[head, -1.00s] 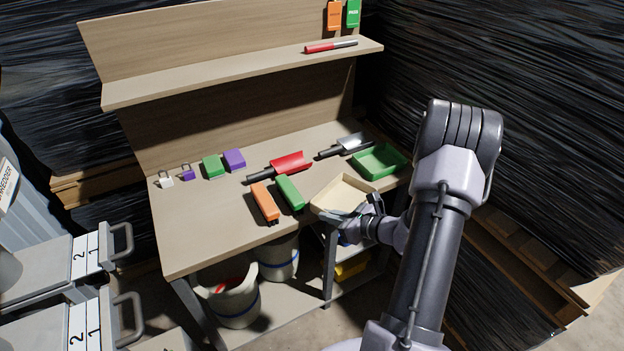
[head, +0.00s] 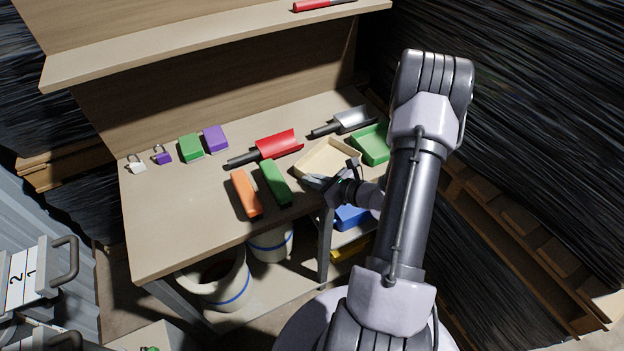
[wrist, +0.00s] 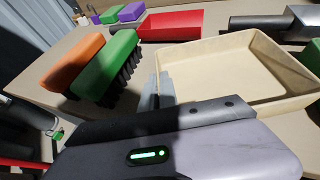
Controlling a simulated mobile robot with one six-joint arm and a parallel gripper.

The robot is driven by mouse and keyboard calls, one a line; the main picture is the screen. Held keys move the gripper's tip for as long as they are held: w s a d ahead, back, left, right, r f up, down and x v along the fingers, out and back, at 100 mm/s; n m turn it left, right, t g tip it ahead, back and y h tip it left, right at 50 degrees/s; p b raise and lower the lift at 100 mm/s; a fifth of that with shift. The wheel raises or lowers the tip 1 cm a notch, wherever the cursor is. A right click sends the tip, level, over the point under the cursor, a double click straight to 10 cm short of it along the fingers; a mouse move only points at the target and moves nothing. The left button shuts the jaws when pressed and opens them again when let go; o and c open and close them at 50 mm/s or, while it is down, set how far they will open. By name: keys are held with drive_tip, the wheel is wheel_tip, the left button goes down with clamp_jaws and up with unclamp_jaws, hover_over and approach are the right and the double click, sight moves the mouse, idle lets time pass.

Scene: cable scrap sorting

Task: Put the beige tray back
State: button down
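The beige tray (head: 340,145) is shallow and empty. It appears to lie on the workbench (head: 190,225) near the front edge, left of the green tray (head: 374,152). My gripper (head: 314,182) is at its near left side. In the wrist view the beige tray (wrist: 245,102) fills the right half. The grey fingers (wrist: 158,92) are right at its near left corner. Whether they clamp the wall or stand just apart from it cannot be told.
A green brush (head: 274,183) and an orange brush (head: 245,194) lie close to the left. A red scoop (head: 278,145) and a metal scoop (head: 350,119) lie behind. Padlocks and small blocks sit far left. Bare bench lies in front of them.

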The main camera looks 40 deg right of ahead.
drive_tip(key=shift+a, duration=0.15)
drive_tip(key=shift+f, duration=0.15)
drive_tip(key=c, duration=1.6)
unclamp_jaws()
drive_tip(key=shift+c, duration=0.2)
